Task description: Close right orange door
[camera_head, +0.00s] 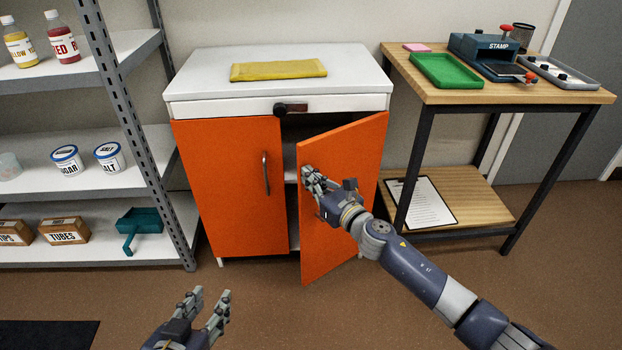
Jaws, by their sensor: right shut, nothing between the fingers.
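The right orange door (345,150) of the white cabinet (200,85) stands ajar, swung out toward me, with a dark gap into the cabinet along its left side. My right gripper (308,178) is shut and empty in front of this door, near its free left edge. I cannot tell whether it touches the door, and the door's handle does not show. The left orange door (225,185) is shut, with a dark vertical handle (266,173). My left gripper (213,296) is open and empty at the bottom, in front of and below the cabinet.
A yellow cloth (278,70) lies on the cabinet top. A dark knob or handle (290,108) is on the cabinet's front edge. Metal shelves (90,130) stand at left. A wooden table (450,90) with a green tray (445,71) stands at right.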

